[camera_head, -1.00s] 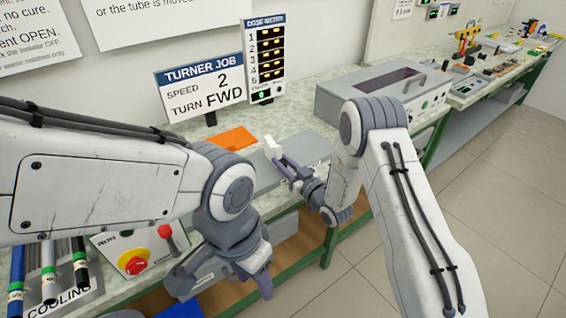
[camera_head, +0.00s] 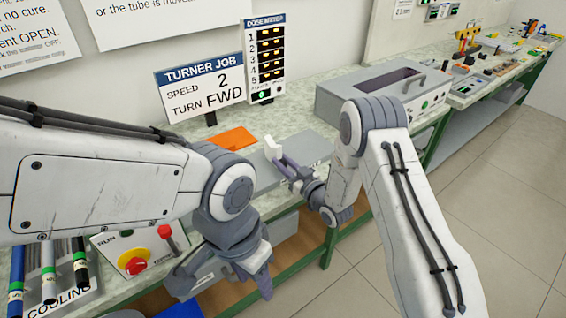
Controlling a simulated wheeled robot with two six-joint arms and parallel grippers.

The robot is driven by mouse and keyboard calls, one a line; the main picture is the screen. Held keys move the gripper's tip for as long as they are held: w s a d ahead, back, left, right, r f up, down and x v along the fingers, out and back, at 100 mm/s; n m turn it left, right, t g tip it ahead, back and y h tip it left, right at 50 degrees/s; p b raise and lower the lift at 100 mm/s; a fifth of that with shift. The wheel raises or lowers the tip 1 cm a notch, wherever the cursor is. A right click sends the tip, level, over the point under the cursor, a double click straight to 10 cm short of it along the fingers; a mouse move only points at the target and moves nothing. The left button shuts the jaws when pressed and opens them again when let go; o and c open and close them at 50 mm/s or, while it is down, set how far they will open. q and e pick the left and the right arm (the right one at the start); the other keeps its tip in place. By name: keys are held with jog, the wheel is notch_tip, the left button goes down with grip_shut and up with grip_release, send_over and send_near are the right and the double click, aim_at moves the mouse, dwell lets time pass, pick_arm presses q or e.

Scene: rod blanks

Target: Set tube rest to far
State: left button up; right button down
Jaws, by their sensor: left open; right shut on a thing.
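My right gripper (camera_head: 281,164) is shut on a small white piece (camera_head: 272,148) over a flat grey plate (camera_head: 302,149) on the bench. I cannot tell whether this white piece is the tube rest or a part of it, nor whether it is fixed. My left gripper (camera_head: 223,287) is open and empty, low in front of the bench edge and partly hidden by its own wrist. No other thing that I can name as the tube rest shows.
An orange plate (camera_head: 233,139) lies behind the grey plate. A grey box with a dark window (camera_head: 352,103) stands to the right. A control panel with a red button (camera_head: 133,262) and several banded tubes (camera_head: 48,270) are at the lower left. The job sign (camera_head: 201,90) stands behind.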

aim_at(310, 158)
jog(key=shift+s+a, duration=0.1)
jog(key=w+d+b, duration=0.1)
jog(key=w+d, duration=0.1)
jog(key=w+d+b, duration=0.1)
jog(key=w+d, duration=0.1)
jog(key=d, duration=0.1)
jog(key=w+d+b, duration=0.1)
jog(key=w+d, duration=0.1)
jog(key=d, duration=0.1)
jog(key=shift+w+d+f+b, duration=0.1)
jog(key=shift+d+b, duration=0.15)
jog(key=shift+b, duration=0.15)
jog(key=shift+w+d, duration=0.1)
jog(key=shift+d, duration=0.05)
jog(key=c, duration=0.8)
grip_release()
jog(key=v, duration=1)
jog(key=shift+s+b, duration=0.2)
jog(key=shift+b, duration=0.2)
